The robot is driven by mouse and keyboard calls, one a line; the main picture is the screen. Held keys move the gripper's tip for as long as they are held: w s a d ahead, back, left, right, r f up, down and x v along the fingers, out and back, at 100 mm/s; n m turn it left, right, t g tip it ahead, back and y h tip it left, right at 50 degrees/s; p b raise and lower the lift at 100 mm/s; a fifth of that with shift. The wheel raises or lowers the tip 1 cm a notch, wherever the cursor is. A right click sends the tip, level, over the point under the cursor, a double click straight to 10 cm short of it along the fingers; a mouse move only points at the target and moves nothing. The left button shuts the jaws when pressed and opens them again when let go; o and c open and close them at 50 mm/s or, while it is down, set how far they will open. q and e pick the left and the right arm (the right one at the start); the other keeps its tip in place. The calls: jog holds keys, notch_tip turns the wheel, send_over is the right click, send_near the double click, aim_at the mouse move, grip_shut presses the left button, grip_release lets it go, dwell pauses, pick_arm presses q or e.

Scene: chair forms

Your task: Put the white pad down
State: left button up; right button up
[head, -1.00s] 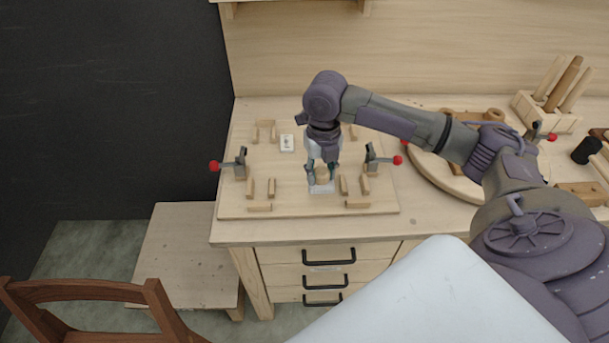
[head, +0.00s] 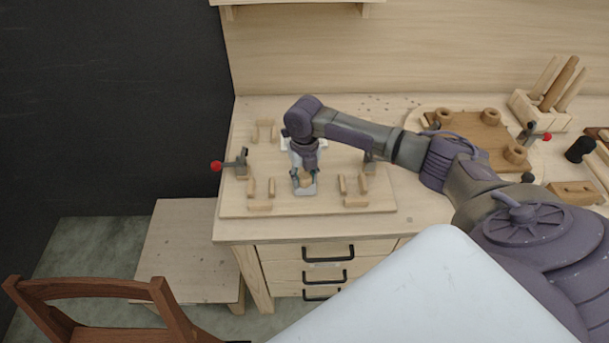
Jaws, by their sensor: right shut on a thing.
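My right gripper (head: 304,181) points down over the wooden board (head: 330,207) on the workbench. It is shut on the white pad (head: 304,191), with a small light wooden part of it between the fingers. The pad is between the two sets of wooden blocks, near the front of the board. I cannot tell whether its underside touches the board. More white shows behind my arm (head: 320,143), mostly hidden. My left gripper is not in view.
A clamp with a red knob (head: 241,163) stands at the board's left; another (head: 370,164) is partly hidden by my arm. Several wooden blocks (head: 355,201) are fixed on the board. At right are a brown plate with rings (head: 470,130) and a peg holder (head: 535,112). A chair (head: 95,290) stands front left.

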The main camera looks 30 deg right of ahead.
aim_at(305, 175)
jog(key=shift+f, duration=0.1)
jog(key=o, duration=1.1)
notch_tip(305, 175, up, 12)
jog(key=b, duration=0.3)
